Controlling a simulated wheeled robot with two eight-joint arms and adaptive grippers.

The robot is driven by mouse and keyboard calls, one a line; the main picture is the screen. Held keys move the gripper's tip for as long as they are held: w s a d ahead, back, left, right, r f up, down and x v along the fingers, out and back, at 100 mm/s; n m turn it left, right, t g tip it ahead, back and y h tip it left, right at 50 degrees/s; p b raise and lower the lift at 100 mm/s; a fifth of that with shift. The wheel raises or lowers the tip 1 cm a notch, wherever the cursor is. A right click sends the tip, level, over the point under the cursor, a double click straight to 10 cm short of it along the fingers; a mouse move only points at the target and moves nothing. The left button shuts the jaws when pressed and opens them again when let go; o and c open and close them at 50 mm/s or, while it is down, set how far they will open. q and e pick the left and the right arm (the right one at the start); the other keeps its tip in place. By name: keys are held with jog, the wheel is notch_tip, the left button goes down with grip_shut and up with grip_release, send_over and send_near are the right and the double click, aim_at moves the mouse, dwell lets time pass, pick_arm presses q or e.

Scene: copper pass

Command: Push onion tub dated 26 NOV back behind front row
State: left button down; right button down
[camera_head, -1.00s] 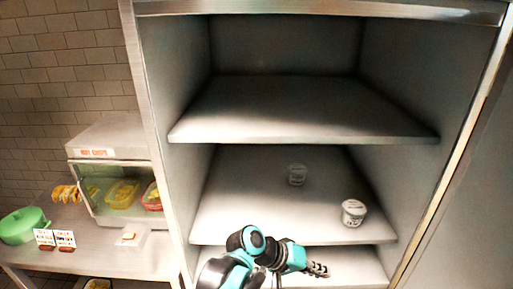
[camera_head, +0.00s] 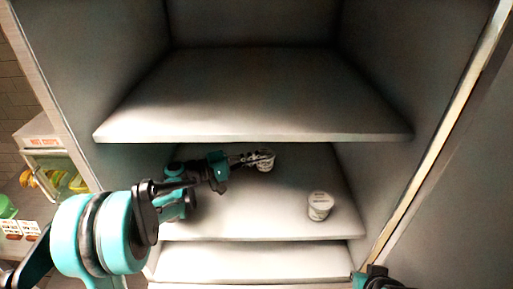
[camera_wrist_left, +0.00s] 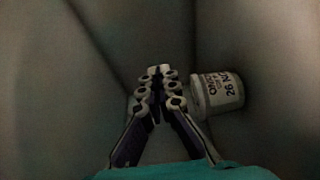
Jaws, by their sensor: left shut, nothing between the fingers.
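The onion tub (camera_head: 267,164) is a small white tub on the middle shelf, toward the back. In the left wrist view its label (camera_wrist_left: 217,92) reads "26 N", with the rest partly cut off by its curve. My left gripper (camera_head: 243,159) reaches in over the middle shelf from the left. Its fingers (camera_wrist_left: 157,88) are shut and empty, close beside the tub on its left. I cannot tell whether they touch it. A second white tub (camera_head: 320,206) stands nearer the shelf's front, to the right. My right gripper is not clearly visible.
The middle shelf (camera_head: 230,222) is clear between the two tubs. The upper shelf (camera_head: 250,100) hangs above my left arm and is empty. A lower shelf (camera_head: 250,265) is also bare. The cabinet's right wall (camera_head: 440,90) stands beyond the front tub.

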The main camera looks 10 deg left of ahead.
pick_arm(q)
jog(key=w+a+b, duration=0.1)
jog(key=w+a, duration=0.2)
jog(key=w, duration=1)
jog(key=f, duration=0.1)
jog(key=f+b, duration=0.1)
jog(key=f, duration=0.3)
jog(key=shift+s+d+f, duration=0.15)
jog(key=shift+s+d, duration=0.05)
jog(key=shift+d, duration=0.05)
jog(key=shift+s, duration=0.3)
jog(key=shift+s+d+r, duration=0.15)
jog(key=shift+s+r, duration=0.05)
jog(key=shift+b, duration=0.3)
jog(key=s, duration=0.3)
jog(key=s+d, duration=0.1)
jog(key=s, duration=0.3)
jog(key=shift+d+b, duration=0.2)
jog(key=shift+b, duration=0.15)
